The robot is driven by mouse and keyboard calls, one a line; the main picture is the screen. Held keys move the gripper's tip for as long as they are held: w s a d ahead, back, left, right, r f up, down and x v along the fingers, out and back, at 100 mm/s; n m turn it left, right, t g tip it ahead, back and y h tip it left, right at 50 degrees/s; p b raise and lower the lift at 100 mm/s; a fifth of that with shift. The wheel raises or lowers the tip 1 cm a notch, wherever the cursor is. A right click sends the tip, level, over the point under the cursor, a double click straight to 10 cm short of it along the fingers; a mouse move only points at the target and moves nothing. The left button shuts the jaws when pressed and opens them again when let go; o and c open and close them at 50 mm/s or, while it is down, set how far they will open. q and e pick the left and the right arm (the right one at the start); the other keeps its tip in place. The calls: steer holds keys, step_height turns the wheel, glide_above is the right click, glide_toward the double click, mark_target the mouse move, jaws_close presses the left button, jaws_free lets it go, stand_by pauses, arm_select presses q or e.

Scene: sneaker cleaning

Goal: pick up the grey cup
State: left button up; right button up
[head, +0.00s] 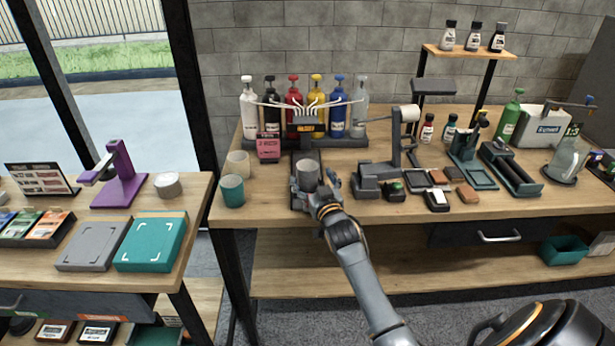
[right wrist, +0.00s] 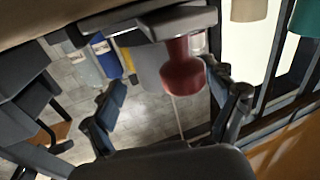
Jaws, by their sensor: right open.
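The grey cup (head: 307,174) stands upright at the front of the pump-bottle rack, on a dark base (head: 303,199). My right gripper (head: 327,190) is at the cup's right front side in the head view, close to it; whether it touches cannot be told. In the right wrist view the two fingers (right wrist: 165,100) are spread apart, with a red bottle-like shape (right wrist: 182,70) seen beyond them. My left gripper is not in view.
A teal cup (head: 232,190) and a beige cup (head: 238,164) stand left of the grey cup. Coloured pump bottles (head: 293,97) stand behind it. A grey stand (head: 396,150) with a white roll is close on the right. Small brushes and blocks (head: 437,199) lie farther right.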

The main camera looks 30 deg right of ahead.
steer(key=x, duration=0.2)
steer(key=shift+w, duration=0.3)
steer(key=c, duration=1.3)
steer(key=shift+r, duration=0.1)
